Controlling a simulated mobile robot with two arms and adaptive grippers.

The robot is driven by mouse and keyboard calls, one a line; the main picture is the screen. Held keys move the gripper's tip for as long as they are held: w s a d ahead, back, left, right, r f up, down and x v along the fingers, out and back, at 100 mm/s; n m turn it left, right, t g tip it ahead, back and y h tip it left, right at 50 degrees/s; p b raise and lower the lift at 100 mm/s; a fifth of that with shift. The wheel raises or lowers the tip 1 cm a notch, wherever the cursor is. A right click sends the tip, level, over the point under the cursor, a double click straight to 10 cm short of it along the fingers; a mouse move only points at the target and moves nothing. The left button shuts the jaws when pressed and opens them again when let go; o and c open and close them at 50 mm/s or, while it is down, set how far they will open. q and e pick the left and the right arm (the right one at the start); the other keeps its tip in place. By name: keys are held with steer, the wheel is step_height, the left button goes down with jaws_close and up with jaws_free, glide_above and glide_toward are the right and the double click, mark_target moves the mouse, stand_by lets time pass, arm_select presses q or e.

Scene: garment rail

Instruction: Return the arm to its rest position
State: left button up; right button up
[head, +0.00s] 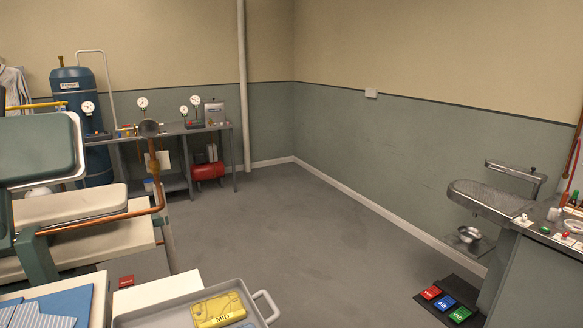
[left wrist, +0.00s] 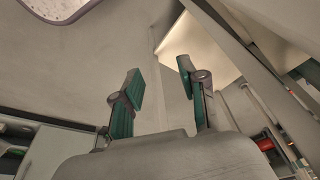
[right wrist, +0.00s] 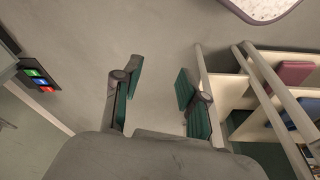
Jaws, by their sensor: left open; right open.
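My left gripper (left wrist: 160,92) shows in the left wrist view with its two green-padded fingers apart and nothing between them. My right gripper (right wrist: 155,92) shows in the right wrist view, also with its fingers apart and empty. Beyond both grippers is bare grey surface, and neither touches anything that I can see. Neither gripper shows in the head view, so their place relative to the furniture there cannot be told from it.
A grey tray (head: 160,318) with a yellow MID block (head: 218,309) is at the bottom. A padded press (head: 70,208) stands at left, a workbench (head: 180,132) behind. A grey counter (head: 535,275) and coloured pedals (head: 445,302) are at right. The middle floor (head: 290,220) is clear.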

arm_select(q)
steer(key=s+a+f+g, duration=0.1)
steer(key=s+f, duration=0.3)
steer(key=f, duration=0.5)
steer(key=s+f, duration=0.4)
steer(key=f, duration=0.4)
arm_select(e)
steer(key=s+d+f+g, duration=0.1)
steer(key=s+f, duration=0.3)
steer(key=f, duration=0.5)
steer(key=s+f, duration=0.4)
steer(key=f, duration=0.4)
arm_select(q)
steer(key=s+a+f, duration=0.2)
steer(key=s+f, duration=0.6)
steer(key=s, duration=0.3)
steer(key=shift+s+a+g, duration=0.15)
steer(key=shift+g, duration=0.25)
arm_select(e)
steer(key=s+d+f, duration=0.2)
steer(key=s+f, duration=0.6)
steer(key=s, duration=0.3)
steer(key=shift+d+g, duration=0.15)
steer(key=shift+g, duration=0.25)
steer(key=shift+s, duration=0.1)
